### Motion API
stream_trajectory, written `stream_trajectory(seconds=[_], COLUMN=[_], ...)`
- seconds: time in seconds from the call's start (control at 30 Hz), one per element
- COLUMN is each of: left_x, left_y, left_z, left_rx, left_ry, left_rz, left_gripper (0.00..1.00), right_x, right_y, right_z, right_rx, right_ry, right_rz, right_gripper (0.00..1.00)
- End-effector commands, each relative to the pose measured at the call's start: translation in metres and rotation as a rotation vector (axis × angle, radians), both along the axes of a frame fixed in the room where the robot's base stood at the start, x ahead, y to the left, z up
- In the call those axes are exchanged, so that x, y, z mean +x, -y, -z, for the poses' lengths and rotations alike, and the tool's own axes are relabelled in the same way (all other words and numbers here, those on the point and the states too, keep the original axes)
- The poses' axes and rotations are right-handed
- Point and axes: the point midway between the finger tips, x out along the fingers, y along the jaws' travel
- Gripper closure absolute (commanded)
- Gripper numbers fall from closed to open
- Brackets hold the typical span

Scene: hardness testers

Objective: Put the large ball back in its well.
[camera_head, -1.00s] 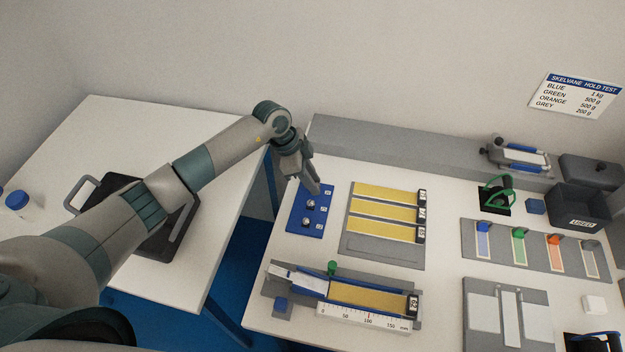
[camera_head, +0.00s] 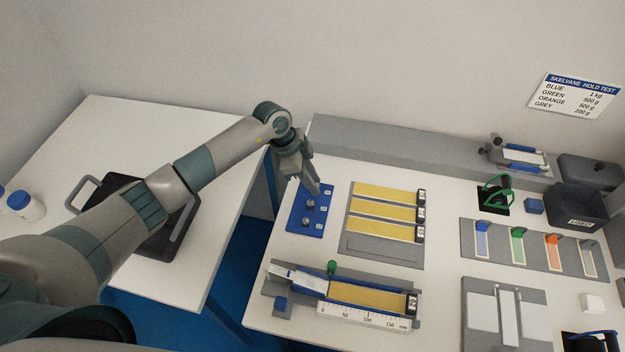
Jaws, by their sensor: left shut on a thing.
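The blue ball block (camera_head: 318,222) lies on the white bench at its left end. Two small silver balls sit in it, a middle ball (camera_head: 309,203) and a front ball (camera_head: 306,222). My left gripper (camera_head: 314,188) points down over the block's rear part, where the rear well is hidden. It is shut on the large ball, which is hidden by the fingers. I cannot tell whether the ball touches the well. My right gripper is not in view.
Yellow strips (camera_head: 386,210) lie in a grey tray right of the block. A ramp device with a scale (camera_head: 363,318) stands in front. A grey ledge (camera_head: 400,144) runs behind. A gap separates the bench from the left table (camera_head: 120,115).

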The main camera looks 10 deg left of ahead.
Motion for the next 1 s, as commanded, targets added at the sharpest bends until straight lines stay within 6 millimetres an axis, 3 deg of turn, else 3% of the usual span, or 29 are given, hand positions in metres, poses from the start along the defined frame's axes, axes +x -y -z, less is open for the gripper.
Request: stream_trajectory(seconds=[0.87, 0.9, 1.0], left_x=[0.0003, 0.0003, 0.0003], left_y=[0.0001, 0.0001, 0.0000], left_z=[-0.0002, -0.0002, -0.0003], left_rx=[-0.001, -0.001, -0.001], left_ry=[0.000, 0.000, 0.000], left_rz=[0.000, 0.000, 0.000], left_gripper=[1.00, 0.73, 0.56], right_x=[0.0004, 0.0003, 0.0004], right_y=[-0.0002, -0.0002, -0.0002], right_z=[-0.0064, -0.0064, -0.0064], right_rx=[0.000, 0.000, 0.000], right_ry=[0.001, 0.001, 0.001], right_rz=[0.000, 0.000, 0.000], right_gripper=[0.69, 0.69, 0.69])
